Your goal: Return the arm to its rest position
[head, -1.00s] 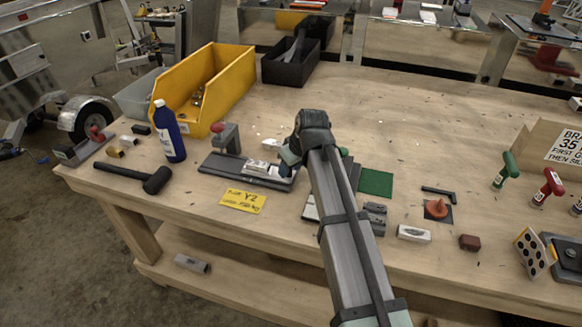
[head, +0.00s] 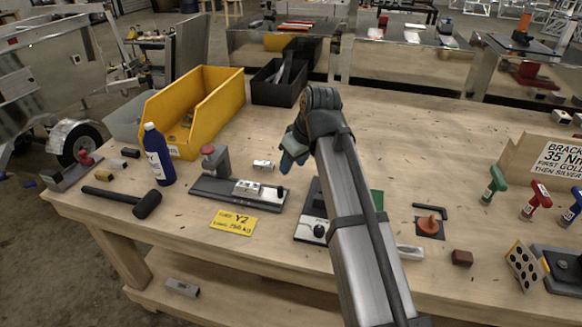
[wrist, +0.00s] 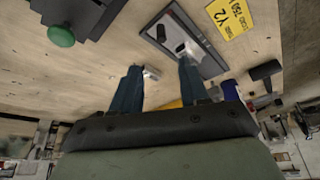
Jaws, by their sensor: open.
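My gripper (head: 291,155) is raised above the workbench, right of the grey fixture with the red knob. In the wrist view its two blue fingers (wrist: 158,88) stand apart with nothing held between them. A small silver block (head: 263,165) lies on the bench left of the fingers, apart from them. It also shows in the wrist view (wrist: 151,72). Another silver block (head: 247,187) sits on the grey fixture (head: 215,190).
A yellow bin (head: 212,110), a black bin (head: 272,90) and a blue bottle (head: 158,160) stand at the back left. A black mallet (head: 147,204) lies at the front left. Green and red-handled tools (head: 495,180) stand at the right. The bench's back middle (head: 420,120) is clear.

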